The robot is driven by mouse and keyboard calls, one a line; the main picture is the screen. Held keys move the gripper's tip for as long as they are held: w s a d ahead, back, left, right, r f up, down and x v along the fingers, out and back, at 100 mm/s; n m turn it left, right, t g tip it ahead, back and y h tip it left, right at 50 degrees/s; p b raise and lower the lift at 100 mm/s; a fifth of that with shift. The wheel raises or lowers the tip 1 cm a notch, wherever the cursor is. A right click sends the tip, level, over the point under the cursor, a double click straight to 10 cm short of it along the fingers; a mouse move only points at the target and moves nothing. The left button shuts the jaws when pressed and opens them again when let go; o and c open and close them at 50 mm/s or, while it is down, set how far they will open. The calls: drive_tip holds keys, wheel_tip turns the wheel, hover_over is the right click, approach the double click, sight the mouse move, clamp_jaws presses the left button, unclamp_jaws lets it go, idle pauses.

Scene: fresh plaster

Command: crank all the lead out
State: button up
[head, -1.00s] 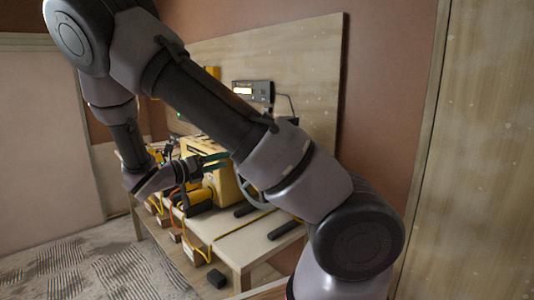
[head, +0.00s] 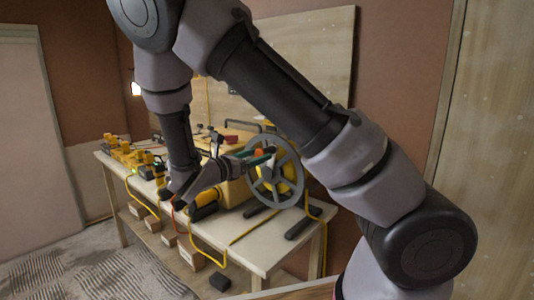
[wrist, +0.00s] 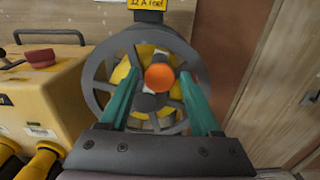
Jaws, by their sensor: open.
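A grey spoked cable reel (head: 262,195) stands upright on the workbench. Yellow lead (wrist: 122,72) shows wound behind its spokes. The reel's crank has an orange round knob (wrist: 159,76), which also shows in the head view (head: 260,154). My gripper (wrist: 159,84) has teal fingers spread open, one on each side of the knob in the wrist view. I cannot tell whether the tips reach past it. In the head view my gripper (head: 258,158) is at the reel's upper left face, and nothing is held.
The workbench (head: 283,250) also carries a yellow machine (wrist: 60,90) with a red button, close left of the reel. Several yellow tools (head: 125,152) stand at the far left. A yellow cable (head: 232,243) loops over the front edge. Several cartons (head: 190,252) sit on the lower shelf.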

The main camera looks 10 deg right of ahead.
drive_tip(key=shift+x, duration=2.3)
drive_tip(key=shift+c, duration=0.3)
clamp_jaws()
